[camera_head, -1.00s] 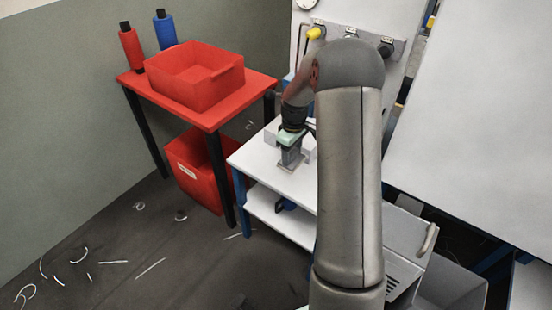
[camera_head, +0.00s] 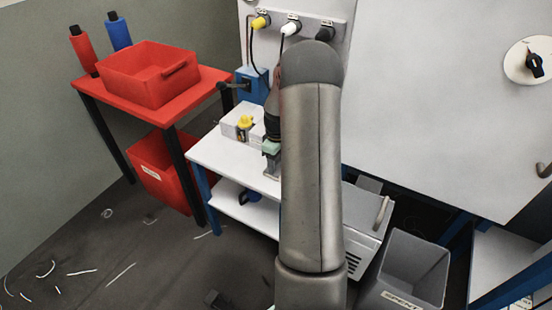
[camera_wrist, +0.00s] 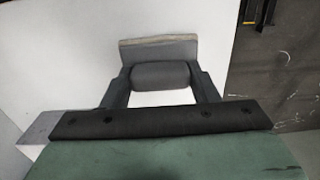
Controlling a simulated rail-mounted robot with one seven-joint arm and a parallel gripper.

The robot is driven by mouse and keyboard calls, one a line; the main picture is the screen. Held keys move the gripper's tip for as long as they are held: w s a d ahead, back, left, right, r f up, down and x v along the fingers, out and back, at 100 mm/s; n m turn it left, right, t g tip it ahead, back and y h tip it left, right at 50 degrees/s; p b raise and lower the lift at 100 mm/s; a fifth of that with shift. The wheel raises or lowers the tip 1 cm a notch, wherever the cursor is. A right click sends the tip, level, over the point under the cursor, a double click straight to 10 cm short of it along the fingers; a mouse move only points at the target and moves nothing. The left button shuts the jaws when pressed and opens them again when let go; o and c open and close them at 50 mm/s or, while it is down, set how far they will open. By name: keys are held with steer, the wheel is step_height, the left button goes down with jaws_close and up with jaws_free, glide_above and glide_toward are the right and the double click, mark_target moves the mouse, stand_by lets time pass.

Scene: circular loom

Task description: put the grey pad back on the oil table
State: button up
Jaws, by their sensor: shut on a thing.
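The grey pad (camera_wrist: 160,75) is between the two fingers of my gripper (camera_wrist: 160,88) in the wrist view, its block gripped from both sides. A flat grey part with a pale brownish edge shows just beyond the block. In the head view my gripper (camera_head: 272,158) points down over the white top of the oil table (camera_head: 218,152), near the right side, partly hidden by my arm. The pad (camera_head: 271,173) shows below it as a small grey piece. I cannot tell whether its underside touches the table top.
A white box with a yellow knob (camera_head: 244,123) stands on the table, left of my gripper. A blue device (camera_head: 252,86) is behind it. A red table with a red bin (camera_head: 150,75) and two spools is at left. A grey bin (camera_head: 405,270) stands at right.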

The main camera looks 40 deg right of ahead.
mark_target(277, 160)
steer(key=shift+f+b, duration=0.3)
steer(key=shift+f, duration=0.35)
steer(key=o, duration=1)
steer(key=shift+o, duration=0.2)
steer(key=shift+r, duration=0.1)
step_height(277, 160, up, 17)
steer(key=p, duration=0.1)
steer(key=shift+r+p, duration=0.15)
steer(key=shift+p, duration=0.25)
